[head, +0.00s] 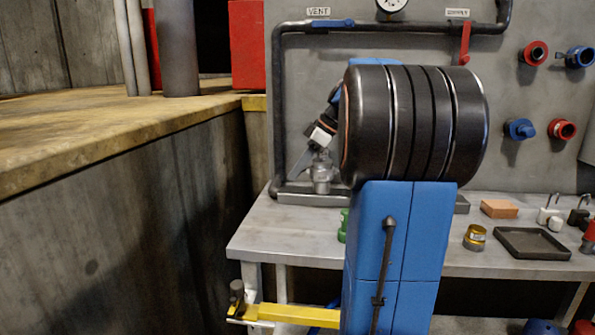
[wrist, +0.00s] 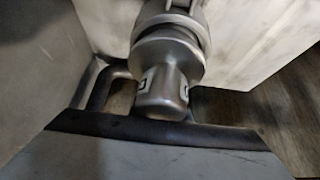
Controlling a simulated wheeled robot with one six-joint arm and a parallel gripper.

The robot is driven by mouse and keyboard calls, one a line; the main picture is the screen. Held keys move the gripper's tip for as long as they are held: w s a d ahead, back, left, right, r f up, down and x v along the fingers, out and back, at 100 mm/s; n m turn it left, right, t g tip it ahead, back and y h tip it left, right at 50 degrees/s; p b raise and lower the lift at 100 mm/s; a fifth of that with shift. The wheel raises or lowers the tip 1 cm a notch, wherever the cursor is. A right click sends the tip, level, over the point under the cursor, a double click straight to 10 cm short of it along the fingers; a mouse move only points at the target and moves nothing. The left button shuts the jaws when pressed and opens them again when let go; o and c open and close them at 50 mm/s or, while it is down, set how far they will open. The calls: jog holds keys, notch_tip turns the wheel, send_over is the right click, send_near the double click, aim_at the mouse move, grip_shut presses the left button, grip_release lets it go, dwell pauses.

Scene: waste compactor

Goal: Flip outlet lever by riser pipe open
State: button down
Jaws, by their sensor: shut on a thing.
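My gripper (head: 312,153) is at the left of the bench, tilted down to the left beside the dark riser pipe (head: 278,95). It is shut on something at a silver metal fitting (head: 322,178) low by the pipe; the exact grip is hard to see. A blue lever (head: 330,23) lies level on the top pipe by the VENT label. A red lever (head: 465,42) hangs down at the right. I cannot make out the outlet lever clearly.
My dark and blue arm hides the middle of the panel and bench (head: 285,245). A wooden ledge (head: 110,150) runs along the left. A dark tray (head: 532,243), an orange block (head: 499,208) and a brass-coloured cup (head: 475,238) stand on the bench at right.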

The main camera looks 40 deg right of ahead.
jog(key=c, duration=1.7)
grip_release()
